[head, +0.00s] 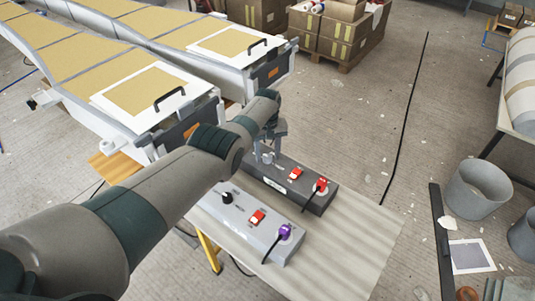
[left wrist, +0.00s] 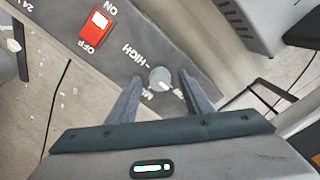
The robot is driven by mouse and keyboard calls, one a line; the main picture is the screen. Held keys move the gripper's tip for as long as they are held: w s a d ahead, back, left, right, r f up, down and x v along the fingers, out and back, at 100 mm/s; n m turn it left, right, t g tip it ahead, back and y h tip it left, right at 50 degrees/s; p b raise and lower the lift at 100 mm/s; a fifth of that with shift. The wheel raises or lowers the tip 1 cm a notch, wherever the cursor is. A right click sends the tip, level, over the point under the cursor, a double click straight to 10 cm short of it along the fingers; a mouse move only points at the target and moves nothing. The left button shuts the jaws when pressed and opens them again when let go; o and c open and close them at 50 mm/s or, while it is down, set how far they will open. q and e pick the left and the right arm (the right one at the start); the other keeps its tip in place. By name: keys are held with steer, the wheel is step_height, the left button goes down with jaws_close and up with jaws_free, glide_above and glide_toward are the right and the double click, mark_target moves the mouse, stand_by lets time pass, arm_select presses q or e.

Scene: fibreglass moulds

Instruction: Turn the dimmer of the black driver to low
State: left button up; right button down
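The black driver (head: 290,184) is a long dark box on the table, with a red switch (head: 296,174) and a red plug (head: 321,185). My left gripper (head: 268,153) is over its far left end and hides the dimmer in the head view. In the left wrist view the dimmer knob (left wrist: 160,79) is a round grey knob beside the word HIGH. The fingers of my left gripper (left wrist: 161,84) stand apart on either side of the knob, with gaps showing. The other label is partly covered. My right gripper is not in view.
A light grey driver (head: 243,222) with a black knob, red switch and purple plug stands in front. Moulds with white lids and black handles (head: 170,97) are behind on the left. The table (head: 350,235) is clear at the right. Grey buckets (head: 478,188) stand on the floor.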

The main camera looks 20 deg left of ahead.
mark_target(267, 156)
arm_select(q)
steer(key=shift+r+p, duration=0.4)
steer(key=shift+r, duration=0.15)
step_height(267, 156, up, 6)
steer(key=shift+f+p, duration=0.25)
steer(key=shift+p, duration=0.6)
step_height(267, 156, up, 11)
steer(key=b, duration=0.1)
steer(key=shift+b, duration=0.3)
steer(key=shift+f, duration=0.15)
